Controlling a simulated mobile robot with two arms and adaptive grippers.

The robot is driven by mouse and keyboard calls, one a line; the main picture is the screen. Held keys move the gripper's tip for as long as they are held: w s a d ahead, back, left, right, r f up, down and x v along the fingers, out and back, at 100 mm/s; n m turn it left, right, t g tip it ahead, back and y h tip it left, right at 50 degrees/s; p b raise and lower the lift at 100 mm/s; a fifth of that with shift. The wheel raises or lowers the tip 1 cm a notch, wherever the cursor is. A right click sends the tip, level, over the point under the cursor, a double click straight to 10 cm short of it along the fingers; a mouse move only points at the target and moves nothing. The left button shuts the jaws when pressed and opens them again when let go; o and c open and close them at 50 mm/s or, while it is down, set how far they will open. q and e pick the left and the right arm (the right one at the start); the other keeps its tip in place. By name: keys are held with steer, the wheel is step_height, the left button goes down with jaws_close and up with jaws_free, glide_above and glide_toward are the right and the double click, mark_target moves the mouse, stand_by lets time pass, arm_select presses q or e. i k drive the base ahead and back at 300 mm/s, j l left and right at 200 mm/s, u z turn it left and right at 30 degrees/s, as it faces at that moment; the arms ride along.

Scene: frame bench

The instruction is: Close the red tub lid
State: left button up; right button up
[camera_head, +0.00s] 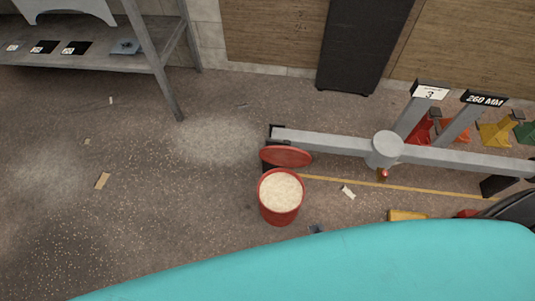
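A red tub (279,209) stands upright on the floor near the middle of the head view, filled with a pale whitish material. Its red lid (287,157) is open and stands at the tub's far rim, seen as a flattened oval. Neither of my grippers shows in this view.
A grey metal frame bar (330,143) with a round post lies just behind the lid, running right. A grey shelf table (90,62) is at the upper left. A large turquoise surface (350,265) fills the bottom. The floor left of the tub is mostly clear, with small scraps.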

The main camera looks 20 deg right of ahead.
mark_target(285, 155)
steer(key=i+j+u, duration=0.25)
steer(key=j, duration=0.25)
steer(key=i+j+u, duration=0.2)
steer(key=j, duration=0.25)
steer(key=i+j+u, duration=0.25)
steer(key=i+j+z, duration=0.3)
steer(key=i, duration=0.15)
steer(key=i+j+z, duration=0.3)
steer(key=i, duration=0.2)
steer(key=i+z, duration=0.15)
steer(key=z, duration=0.3)
steer(key=i+l+z, duration=0.1)
steer(key=z, duration=0.35)
steer(key=i+j+z, duration=0.1)
steer(key=i+z, duration=0.15)
steer(key=z, duration=0.25)
steer(key=i+j+z, duration=0.1)
steer(key=z, duration=0.35)
steer(key=i+z, duration=0.2)
steer(key=z, duration=0.2)
steer(key=i+j+z, duration=0.1)
steer(key=i+z, duration=0.15)
steer(key=z, duration=0.15)
steer(key=i+j+z, duration=0.1)
steer(key=z, duration=0.3)
steer(key=i+j+z, duration=0.25)
steer(key=z, duration=0.15)
steer(key=i+j+z, duration=0.15)
steer(key=z, duration=0.25)
steer(key=j, duration=0.1)
